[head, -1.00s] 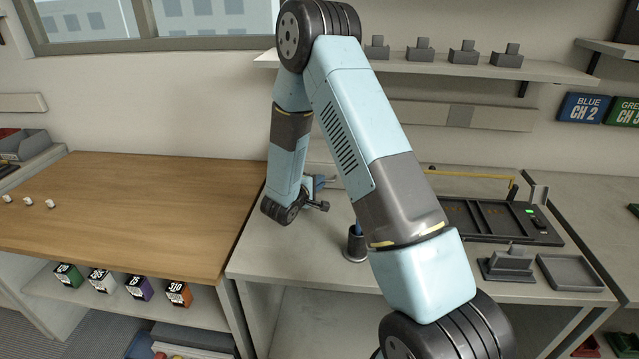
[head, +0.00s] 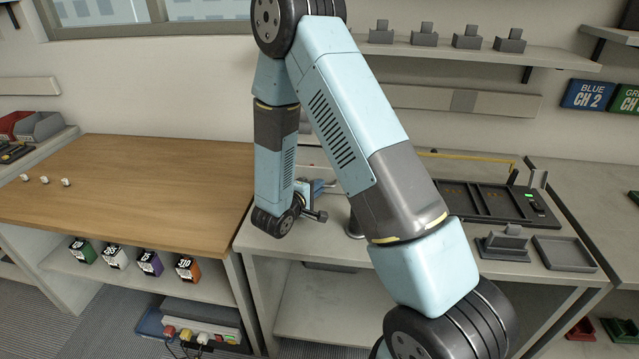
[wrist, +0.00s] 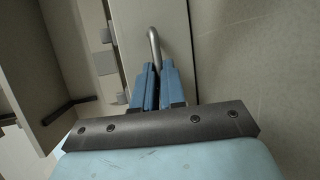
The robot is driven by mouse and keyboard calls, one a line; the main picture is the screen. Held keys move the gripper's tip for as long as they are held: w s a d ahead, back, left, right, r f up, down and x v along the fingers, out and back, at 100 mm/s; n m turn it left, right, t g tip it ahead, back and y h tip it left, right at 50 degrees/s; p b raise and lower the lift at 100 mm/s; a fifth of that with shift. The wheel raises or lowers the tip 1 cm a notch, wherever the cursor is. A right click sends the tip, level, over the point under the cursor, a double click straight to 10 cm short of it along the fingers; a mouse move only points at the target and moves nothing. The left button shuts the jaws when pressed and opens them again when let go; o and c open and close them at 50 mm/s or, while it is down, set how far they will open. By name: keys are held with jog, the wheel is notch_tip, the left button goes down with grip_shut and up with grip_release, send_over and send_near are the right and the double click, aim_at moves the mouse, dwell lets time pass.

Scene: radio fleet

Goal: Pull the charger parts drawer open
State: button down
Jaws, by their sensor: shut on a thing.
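In the wrist view, my gripper (wrist: 157,78) is shut on a curved grey metal handle (wrist: 154,43). The handle stands on a pale panel (wrist: 135,18), apparently the drawer front. The jaws hide the handle's lower end. In the head view, my gripper (head: 318,187) shows only in part, low over the grey bench, with blue fingers beside the dark wrist. My arm hides most of the drawer area there, so I cannot tell how far the drawer stands out.
The grey bench (head: 262,238) holds a dark tray (head: 487,203), a small grey stand (head: 503,243) and a shallow grey tray (head: 565,254) at right. A wooden table (head: 140,185) stands at left. A shelf (head: 470,54) with several grey holders hangs above.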

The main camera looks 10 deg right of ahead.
jog(key=shift+a+f, duration=0.15)
jog(key=shift+a, duration=0.05)
jog(key=c, duration=1.4)
grip_release()
jog(key=shift+w, duration=0.1)
jog(key=shift+c, duration=0.2)
jog(key=shift+o, duration=1.1)
jog(key=shift+d, duration=0.1)
jog(key=v, duration=1.3)
jog(key=shift+s+a, duration=0.2)
jog(key=shift+s, duration=0.15)
